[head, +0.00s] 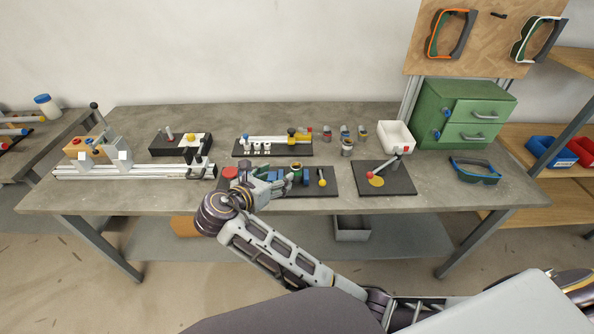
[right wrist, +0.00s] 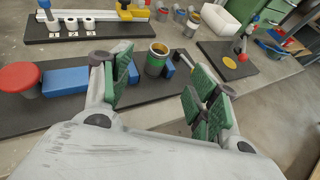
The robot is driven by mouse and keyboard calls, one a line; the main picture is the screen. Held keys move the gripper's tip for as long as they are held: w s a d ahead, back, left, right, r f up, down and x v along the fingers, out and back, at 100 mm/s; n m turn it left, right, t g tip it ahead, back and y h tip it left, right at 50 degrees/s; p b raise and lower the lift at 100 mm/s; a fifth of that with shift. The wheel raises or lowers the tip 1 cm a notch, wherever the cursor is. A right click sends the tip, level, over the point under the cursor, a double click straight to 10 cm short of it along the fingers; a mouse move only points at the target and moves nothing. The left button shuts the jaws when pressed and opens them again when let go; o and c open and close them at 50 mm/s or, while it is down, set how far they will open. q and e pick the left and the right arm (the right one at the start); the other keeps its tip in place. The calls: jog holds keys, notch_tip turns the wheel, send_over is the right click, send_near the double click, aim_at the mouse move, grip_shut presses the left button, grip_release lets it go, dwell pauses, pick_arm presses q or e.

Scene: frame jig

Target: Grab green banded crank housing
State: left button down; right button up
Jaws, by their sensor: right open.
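The green banded crank housing (right wrist: 156,61) is a short upright cylinder with an open tan top and a green band. It stands on a dark mat (right wrist: 35,112) between two blue blocks (right wrist: 66,80). In the head view the housing (head: 297,173) is small and partly hidden by my right gripper. My right gripper (right wrist: 162,85) is open and empty, its green-padded fingers spread on either side of the housing in the wrist picture, with the housing seen beyond the gap. In the head view the right gripper (head: 277,183) hangs over the mat. My left gripper is not in view.
A red knob (head: 229,172) stands at the mat's left end and a yellow-knobbed lever (head: 322,178) at its right. A plate with a red-knobbed lever (head: 400,155) lies to the right. Several small cylinders (head: 345,133) and a white bin (head: 395,136) stand behind.

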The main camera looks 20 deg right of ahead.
send_near(296, 166)
jog(key=x, duration=0.4)
jog(key=shift+r+b, duration=0.1)
jog(key=shift+b, duration=0.3)
jog(key=shift+w+d+f, duration=0.2)
jog(key=shift+w+d, duration=0.15)
jog(key=shift+w, duration=0.05)
jog(key=shift+d, duration=0.1)
jog(key=shift+w+d+f, duration=0.3)
jog(key=shift+w+d, duration=0.05)
jog(key=x, duration=0.2)
jog(key=shift+w+d+f+b, duration=0.15)
jog(key=shift+w+f+b, duration=0.1)
jog(key=shift+b, duration=0.05)
jog(key=shift+w+d+f, duration=0.25)
jog(key=shift+w+d, duration=0.15)
jog(key=shift+d, duration=0.05)
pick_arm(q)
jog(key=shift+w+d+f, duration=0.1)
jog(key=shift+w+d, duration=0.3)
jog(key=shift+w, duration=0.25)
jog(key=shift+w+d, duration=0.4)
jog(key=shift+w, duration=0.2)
